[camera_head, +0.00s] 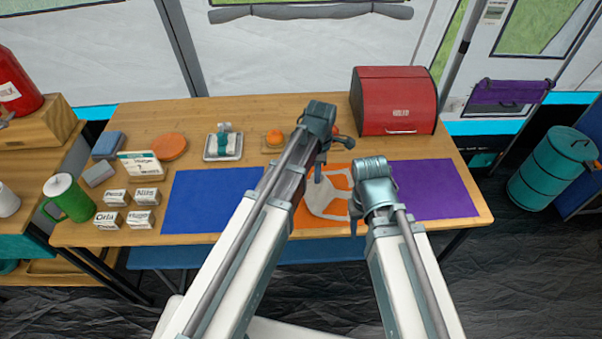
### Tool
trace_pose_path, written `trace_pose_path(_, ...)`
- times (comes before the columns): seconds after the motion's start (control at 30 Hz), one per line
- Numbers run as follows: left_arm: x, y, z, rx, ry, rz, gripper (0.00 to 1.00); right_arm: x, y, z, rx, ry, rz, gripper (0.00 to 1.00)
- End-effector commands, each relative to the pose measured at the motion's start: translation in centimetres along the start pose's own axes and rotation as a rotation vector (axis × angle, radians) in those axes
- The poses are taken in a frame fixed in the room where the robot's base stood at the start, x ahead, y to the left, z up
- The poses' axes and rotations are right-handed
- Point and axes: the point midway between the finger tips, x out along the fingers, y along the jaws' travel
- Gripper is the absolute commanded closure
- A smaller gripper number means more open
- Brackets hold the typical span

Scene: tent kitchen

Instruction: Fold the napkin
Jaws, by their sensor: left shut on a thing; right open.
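A light grey napkin (326,201) lies on an orange mat (312,221) at the middle of the table's front part. Orange shows between its grey patches; I cannot tell whether that is mat or pattern. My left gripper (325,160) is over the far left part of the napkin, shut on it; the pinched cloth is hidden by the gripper. My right gripper (357,214) is open and empty at the napkin's right side. My two arms cover parts of the mat and perhaps the napkin's edges.
A blue mat (205,200) lies left and a purple mat (440,190) right. Behind stand a red bread box (396,100), an orange fruit (274,137) on a small board and a tray (223,147). Small labelled boxes (145,196) and a green mug (68,198) stand at the left.

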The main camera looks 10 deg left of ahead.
Motion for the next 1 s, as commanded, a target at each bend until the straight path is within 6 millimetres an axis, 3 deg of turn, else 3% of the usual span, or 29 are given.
trace_pose_path(0.03,-0.6,0.1,1.5,0.006,0.000,0.000,1.00,-0.6,0.1,0.0,0.000,0.000,0.000,0.50)
trace_pose_path(0.13,1.0,0.2,3.8,0.005,0.000,0.000,1.00,1.0,-0.1,-0.1,0.000,0.000,0.000,0.50)
trace_pose_path(0.4,4.8,0.1,7.7,0.002,0.000,0.000,1.00,4.7,-0.5,-0.3,-0.001,0.000,0.000,0.50)
trace_pose_path(0.6,5.9,0.0,8.9,0.001,0.000,0.000,1.00,5.9,-0.6,-0.3,-0.001,0.000,0.000,0.50)
trace_pose_path(0.97,6.0,0.0,9.2,0.000,0.000,0.000,1.00,6.0,-0.6,-0.3,-0.001,0.000,0.000,0.50)
trace_pose_path(1.0,6.0,0.0,9.2,0.000,0.000,0.000,0.87,6.0,-0.6,-0.3,-0.001,0.000,0.000,0.50)
